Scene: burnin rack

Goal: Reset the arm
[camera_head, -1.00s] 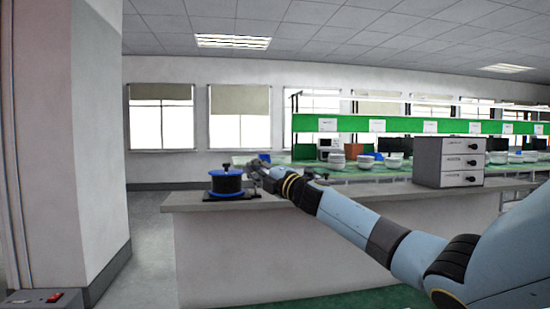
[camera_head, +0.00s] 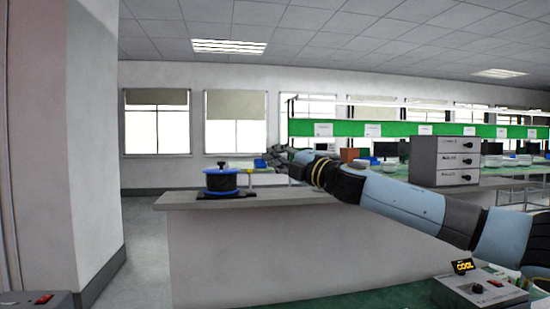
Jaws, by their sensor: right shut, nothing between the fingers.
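My right arm comes in from the right across the picture, a little above the grey counter (camera_head: 240,255). My right gripper (camera_head: 268,157) is at its far end, small and partly hidden by my own wrist. It is shut and holds nothing. It is above and to the right of a blue and black spool (camera_head: 222,182), apart from it. The spool stands on a dark base on the counter's left end. My left gripper is not in the picture.
A grey drawer box (camera_head: 444,160) stands at the right behind my arm. A device with a lit COOL sign (camera_head: 480,292) is at the lower right. A pillar (camera_head: 95,150) rises at the left. Green-topped benches with several items are behind.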

